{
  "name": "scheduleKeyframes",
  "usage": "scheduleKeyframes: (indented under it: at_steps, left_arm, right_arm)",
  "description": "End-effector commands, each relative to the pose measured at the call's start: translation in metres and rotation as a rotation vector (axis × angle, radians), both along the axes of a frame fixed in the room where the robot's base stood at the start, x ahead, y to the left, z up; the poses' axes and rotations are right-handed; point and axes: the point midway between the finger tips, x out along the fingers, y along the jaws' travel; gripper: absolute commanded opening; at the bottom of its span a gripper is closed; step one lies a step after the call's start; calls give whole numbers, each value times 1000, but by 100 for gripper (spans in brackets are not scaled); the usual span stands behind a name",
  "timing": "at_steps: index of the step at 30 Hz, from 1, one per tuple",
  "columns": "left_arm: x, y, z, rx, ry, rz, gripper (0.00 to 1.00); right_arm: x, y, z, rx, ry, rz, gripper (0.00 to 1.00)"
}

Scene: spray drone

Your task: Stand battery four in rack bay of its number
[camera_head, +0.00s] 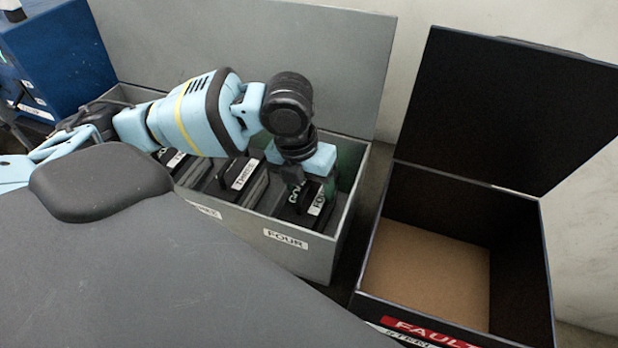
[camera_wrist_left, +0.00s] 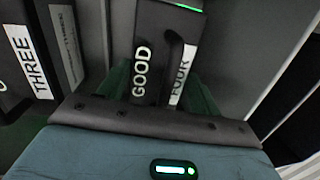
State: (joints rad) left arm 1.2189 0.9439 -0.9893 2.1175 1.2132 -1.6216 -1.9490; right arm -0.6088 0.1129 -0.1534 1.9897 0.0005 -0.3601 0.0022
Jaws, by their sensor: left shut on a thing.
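Battery four (camera_head: 303,213) is a black block with a handle, in the bay labelled FOUR at the right end of the grey rack (camera_head: 312,262). In the left wrist view the battery (camera_wrist_left: 157,52) shows the words GOOD and FOUR and a green strip at its top edge. My left gripper (camera_head: 312,184) reaches down into that bay and is shut on the battery; its green fingers (camera_wrist_left: 160,88) lie on both sides of it in the wrist view. The battery's underside is hidden, so I cannot tell whether it rests on the bay floor. My right gripper is not in view.
Battery three (camera_head: 240,180) stands in the bay to the left, with another battery (camera_head: 174,160) beyond it. The rack's raised lid (camera_head: 340,75) stands behind. An open black box marked FAULTY (camera_head: 545,290) is close on the right. A blue case (camera_head: 65,60) is at the far left.

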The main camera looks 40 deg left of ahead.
Motion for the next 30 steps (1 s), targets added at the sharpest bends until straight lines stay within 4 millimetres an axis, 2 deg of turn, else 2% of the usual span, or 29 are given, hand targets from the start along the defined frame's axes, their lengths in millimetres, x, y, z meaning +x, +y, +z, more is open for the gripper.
scheduleKeyframes:
  at_steps: [5, 6, 11, 22, 26, 30]
  left_arm:
    - [2, 0, 4, -3, -10, 1, 0]
    - [0, 0, 1, 0, -1, 0, 67]
    - [0, 0, 0, 0, -1, 0, 87]
    - [0, 0, 5, 0, -2, 0, 87]
    - [-1, 2, 23, -1, -6, 1, 87]
    - [-4, 5, 51, -1, -9, 1, 87]
  right_arm:
    - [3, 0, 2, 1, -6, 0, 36]
    - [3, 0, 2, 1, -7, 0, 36]
    - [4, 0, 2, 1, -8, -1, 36]
    - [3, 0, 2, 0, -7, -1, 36]
    - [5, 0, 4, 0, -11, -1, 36]
    - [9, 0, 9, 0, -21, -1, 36]
